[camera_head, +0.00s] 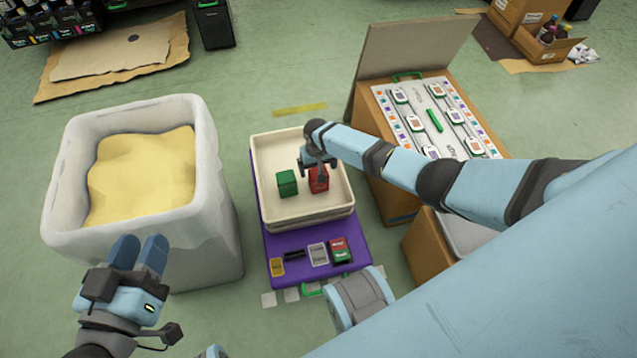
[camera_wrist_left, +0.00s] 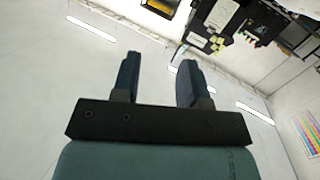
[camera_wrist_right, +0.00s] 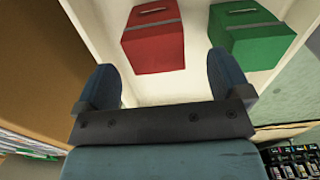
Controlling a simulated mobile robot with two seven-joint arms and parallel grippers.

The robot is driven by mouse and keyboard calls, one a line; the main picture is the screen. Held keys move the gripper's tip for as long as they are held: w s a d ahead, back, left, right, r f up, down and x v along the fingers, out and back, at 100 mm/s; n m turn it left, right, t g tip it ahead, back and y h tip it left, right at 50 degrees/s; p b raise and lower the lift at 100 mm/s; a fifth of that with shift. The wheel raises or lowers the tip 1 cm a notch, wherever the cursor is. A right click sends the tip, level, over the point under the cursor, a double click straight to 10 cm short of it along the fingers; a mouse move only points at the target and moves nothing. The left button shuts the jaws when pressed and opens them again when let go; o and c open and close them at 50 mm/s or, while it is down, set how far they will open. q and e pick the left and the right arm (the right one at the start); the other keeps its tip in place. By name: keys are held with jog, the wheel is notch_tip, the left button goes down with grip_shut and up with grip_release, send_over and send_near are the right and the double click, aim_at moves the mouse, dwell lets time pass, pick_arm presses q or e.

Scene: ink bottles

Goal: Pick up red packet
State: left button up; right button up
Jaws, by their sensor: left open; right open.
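The red packet (camera_head: 319,183) is a small red block standing in the cream tray (camera_head: 268,213), right of a green packet (camera_head: 287,183). My right gripper (camera_head: 318,165) is directly above the red packet and partly covers it. In the right wrist view the red packet (camera_wrist_right: 153,40) shows between and beyond the open fingers (camera_wrist_right: 163,88), with nothing held. The green packet (camera_wrist_right: 250,36) lies to its right there. My left gripper (camera_head: 137,255) is open and empty near the white bin, fingers up. The left wrist view shows its fingers (camera_wrist_left: 157,80) against ceiling and wall.
The tray sits on a purple base (camera_head: 345,249) with small labelled cards in front. A white bin (camera_head: 218,200) of yellow material stands left. A cardboard box (camera_head: 373,118) with a white labelled panel (camera_head: 435,97) stands right. Green floor is open beyond the tray.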

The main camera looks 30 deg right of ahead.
jog(key=f+b, duration=0.1)
jog(key=f, duration=0.1)
jog(key=f+b, duration=0.2)
jog(key=shift+s+d+f, duration=0.1)
jog(key=shift+d+f, duration=0.1)
jog(key=shift+f, duration=0.15)
jog(key=shift+f+b, duration=0.3)
jog(key=shift+b, duration=0.1)
pick_arm(q)
jog(key=w+m, duration=0.1)
jog(key=w+a+m+t, duration=0.1)
jog(key=shift+a+r+m, duration=0.15)
jog(key=shift+r+m, duration=0.05)
jog(key=shift+m, duration=0.1)
pick_arm(e)
jog(key=shift+r, duration=0.1)
jog(key=c, duration=1)
jog(key=shift+r, duration=0.1)
